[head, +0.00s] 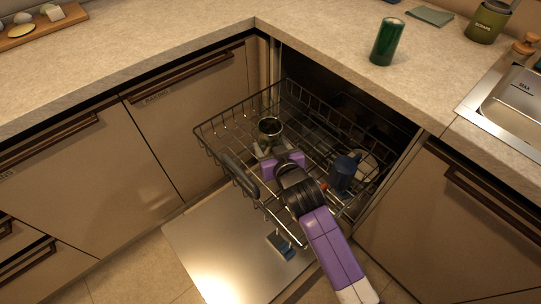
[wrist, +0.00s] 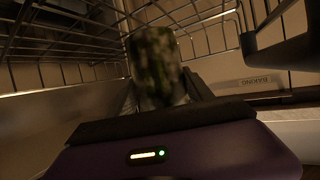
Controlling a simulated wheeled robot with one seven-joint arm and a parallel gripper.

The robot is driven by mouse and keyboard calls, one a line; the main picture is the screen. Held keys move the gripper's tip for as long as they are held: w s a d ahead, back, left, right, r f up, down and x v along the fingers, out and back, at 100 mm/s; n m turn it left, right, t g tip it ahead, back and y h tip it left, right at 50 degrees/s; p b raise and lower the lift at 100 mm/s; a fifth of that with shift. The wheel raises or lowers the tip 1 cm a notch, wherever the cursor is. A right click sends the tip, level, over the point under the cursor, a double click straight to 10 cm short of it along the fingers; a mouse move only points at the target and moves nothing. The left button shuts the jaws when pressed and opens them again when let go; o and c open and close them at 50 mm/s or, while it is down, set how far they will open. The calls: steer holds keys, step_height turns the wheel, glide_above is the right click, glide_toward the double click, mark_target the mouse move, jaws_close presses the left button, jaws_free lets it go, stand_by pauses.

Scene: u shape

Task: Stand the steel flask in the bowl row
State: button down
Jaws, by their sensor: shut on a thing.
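The steel flask (head: 269,127) is a short, dark, shiny cylinder with its round end facing up in the head view. It looks close to upright. My gripper (head: 267,148) is shut on it, over the left middle part of the pulled-out wire rack (head: 236,120). In the wrist view the flask (wrist: 158,66) is a dark, mottled cylinder between the two fingers, with rack wires around it. Its lower end is hidden by my gripper, so I cannot tell whether it touches the rack. The bowl row is not clearly marked out among the wires.
A blue mug (head: 342,174) and a pale plate (head: 366,164) stand in the rack's right side. The open dishwasher door (head: 215,240) is below. A green can (head: 387,42) stands on the counter above.

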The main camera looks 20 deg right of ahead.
steer(key=shift+f+b, duration=0.45)
steer(key=shift+f, duration=1.55)
steer(key=shift+f, duration=0.15)
steer(key=shift+c, duration=2.1)
jaws_free()
steer(key=shift+s, duration=0.1)
steer(key=p+v, duration=0.1)
steer(key=v, duration=1.1)
steer(key=shift+p, duration=0.3)
